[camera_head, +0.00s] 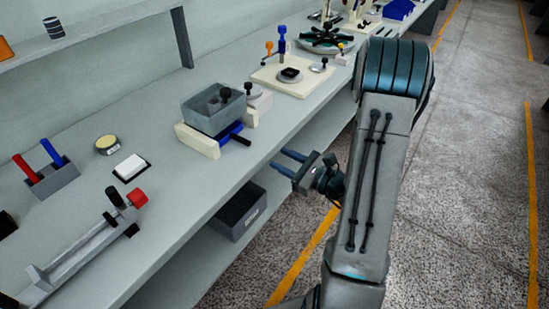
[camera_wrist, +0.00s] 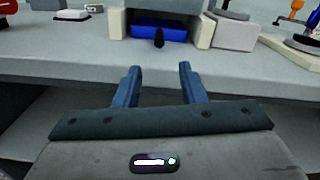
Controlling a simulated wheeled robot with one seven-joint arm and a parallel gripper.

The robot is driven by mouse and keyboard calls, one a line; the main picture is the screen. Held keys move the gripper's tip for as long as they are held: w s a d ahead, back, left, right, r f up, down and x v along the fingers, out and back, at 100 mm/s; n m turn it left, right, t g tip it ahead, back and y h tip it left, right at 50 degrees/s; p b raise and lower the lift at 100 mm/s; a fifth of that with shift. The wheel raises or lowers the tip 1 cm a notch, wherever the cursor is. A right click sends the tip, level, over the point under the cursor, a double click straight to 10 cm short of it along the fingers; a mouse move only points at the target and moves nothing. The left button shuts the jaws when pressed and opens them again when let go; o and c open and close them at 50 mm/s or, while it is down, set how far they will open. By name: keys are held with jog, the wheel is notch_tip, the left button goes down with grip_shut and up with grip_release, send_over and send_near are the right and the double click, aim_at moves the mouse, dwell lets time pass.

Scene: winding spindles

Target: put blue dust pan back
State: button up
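A blue piece with a black handle (camera_head: 230,132), seemingly the dust pan, sits low between cream blocks under a grey open bin (camera_head: 205,111) on the bench. Its handle points out toward the bench's front edge. In the wrist view the blue piece (camera_wrist: 175,33) is ahead at the top, with its black handle toward me; most of its body is hidden. My gripper (camera_head: 282,161) is open and empty, off the bench's front edge and apart from the handle. In the wrist view my gripper (camera_wrist: 160,69) shows both blue fingers spread, with nothing between them.
The bench (camera_head: 172,210) has a lower shelf with a dark box (camera_head: 238,212). A cream board with fixtures (camera_head: 290,75) is farther along. Another blue object (camera_head: 398,9) lies at the far end. A clamp-like tool (camera_head: 85,250) is at the near end. The aisle right is clear.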

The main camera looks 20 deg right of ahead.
jog(key=s+a+r+n+g+y, duration=0.1)
jog(key=s+a+r+n+g, duration=0.1)
jog(key=s+a+n+g, duration=0.55)
jog(key=s+a+r+n+g, duration=0.3)
jog(key=s+a+n+g, duration=0.3)
jog(key=a+n+g, duration=0.15)
jog(key=s+d+r+n+t+h, duration=0.2)
jog(key=s+d+r+n+h, duration=0.2)
jog(key=d+n+h, duration=0.4)
jog(key=n+h, duration=0.3)
jog(key=shift+s+n+t+h, duration=0.2)
jog(key=shift+n+t+h, duration=0.1)
jog(key=shift+t, duration=0.1)
jog(key=shift+r, duration=0.15)
jog(key=p+v, duration=0.4)
jog(key=shift+w+d+r, duration=0.1)
jog(key=shift+w, duration=0.3)
